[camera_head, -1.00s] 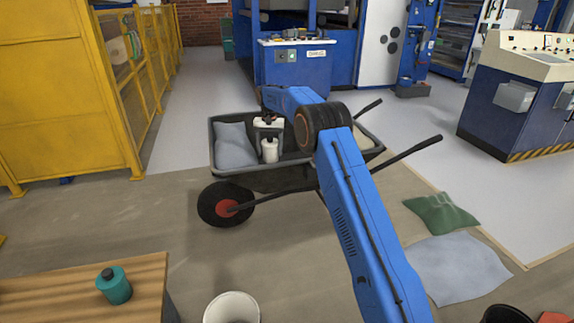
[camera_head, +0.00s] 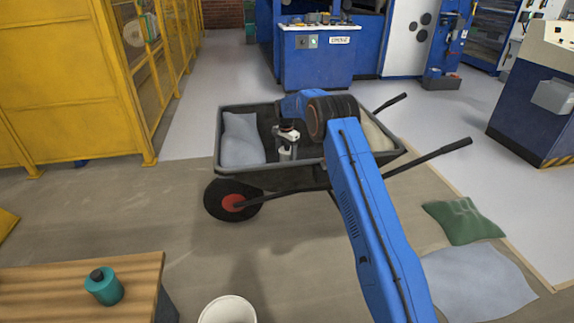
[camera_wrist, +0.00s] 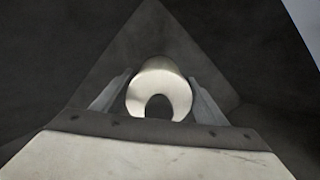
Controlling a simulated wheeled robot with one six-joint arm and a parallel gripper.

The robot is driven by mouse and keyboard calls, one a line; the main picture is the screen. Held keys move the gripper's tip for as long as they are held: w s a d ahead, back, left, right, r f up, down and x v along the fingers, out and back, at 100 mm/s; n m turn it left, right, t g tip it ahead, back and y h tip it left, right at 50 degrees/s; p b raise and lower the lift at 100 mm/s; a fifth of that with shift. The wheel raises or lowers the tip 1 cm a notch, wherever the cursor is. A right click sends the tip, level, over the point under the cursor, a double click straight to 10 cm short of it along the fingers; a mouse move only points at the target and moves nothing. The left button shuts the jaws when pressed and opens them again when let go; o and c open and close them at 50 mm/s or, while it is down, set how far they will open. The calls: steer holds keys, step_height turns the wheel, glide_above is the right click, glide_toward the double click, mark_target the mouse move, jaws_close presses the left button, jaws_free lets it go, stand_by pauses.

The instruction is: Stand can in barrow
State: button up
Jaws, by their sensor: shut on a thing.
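The white can (camera_head: 284,156) is between the fingers of my gripper (camera_head: 287,152), inside the black wheelbarrow (camera_head: 268,179). My gripper is shut on the can. In the wrist view the can (camera_wrist: 160,78) shows as a pale cylinder with a dark notch or opening facing the camera, with a grey finger at each side. The can is just right of the grey-blue sack in the tray. I cannot tell whether its base touches the tray floor. Part of the can is hidden by the gripper.
A grey-blue sack (camera_head: 242,140) fills the tray's left end; a beige sack (camera_head: 376,138) lies at its right. A white bucket (camera_head: 228,310) and a green sack (camera_head: 462,220) are on the floor.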

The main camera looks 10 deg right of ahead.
steer(key=shift+f, duration=2.35)
steer(key=shift+f, duration=0.1)
steer(key=o, duration=1.3)
steer(key=shift+o, duration=0.2)
